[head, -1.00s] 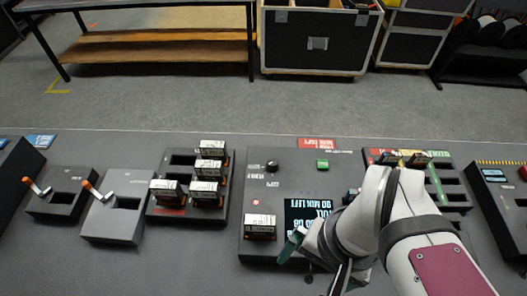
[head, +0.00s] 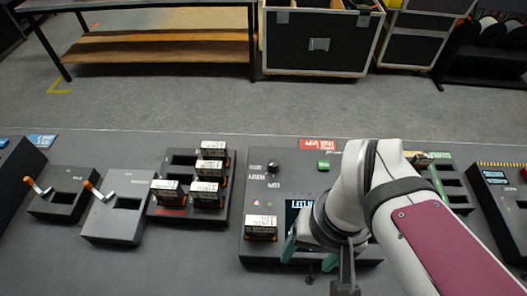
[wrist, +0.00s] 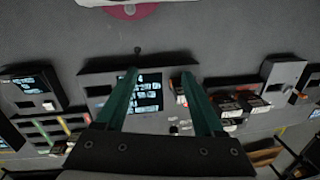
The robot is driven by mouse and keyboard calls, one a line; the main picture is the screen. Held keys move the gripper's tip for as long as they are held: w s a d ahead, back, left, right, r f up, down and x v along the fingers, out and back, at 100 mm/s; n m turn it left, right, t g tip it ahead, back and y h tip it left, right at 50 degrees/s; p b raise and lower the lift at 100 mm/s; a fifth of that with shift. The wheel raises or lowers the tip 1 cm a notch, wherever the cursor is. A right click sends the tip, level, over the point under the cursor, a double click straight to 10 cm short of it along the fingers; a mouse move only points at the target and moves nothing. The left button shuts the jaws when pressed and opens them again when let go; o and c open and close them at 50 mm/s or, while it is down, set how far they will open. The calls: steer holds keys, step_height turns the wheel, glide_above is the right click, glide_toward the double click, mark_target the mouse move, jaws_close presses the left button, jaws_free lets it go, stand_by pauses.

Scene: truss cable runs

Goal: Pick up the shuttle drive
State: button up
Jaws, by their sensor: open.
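A drive (head: 261,228) with a white label sits in the left part of the dark console (head: 285,180), left of its screen. It also shows in the wrist view (wrist: 179,88), partly behind a finger. Several similar drives (head: 207,193) sit in the slotted rack (head: 186,158) further left. I cannot read which label says shuttle. My gripper (head: 309,258) is open and empty, with teal fingers over the lower console, just right of the console's drive. In the wrist view my gripper (wrist: 162,74) has both fingers spread apart, with the screen at the left finger.
Two lever units (head: 118,205) stand left of the rack. A slotted panel with coloured stripes (head: 447,183) lies to the right, partly hidden by my arm. Another panel (head: 500,190) stands at the far right. The grey tabletop in front of the rack is clear.

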mark_target(262, 227)
steer(key=w+a+n+h, duration=0.3)
steer(key=w+a+n, duration=0.65)
steer(key=n, duration=0.95)
steer(key=shift+n, duration=0.3)
steer(key=f, duration=0.5)
steer(key=d+f, duration=0.1)
steer(key=f, duration=0.4)
steer(key=w+f, duration=0.1)
steer(key=f, duration=0.4)
steer(key=shift+w+d+f, duration=0.1)
steer(key=shift+d, duration=0.3)
jaws_close()
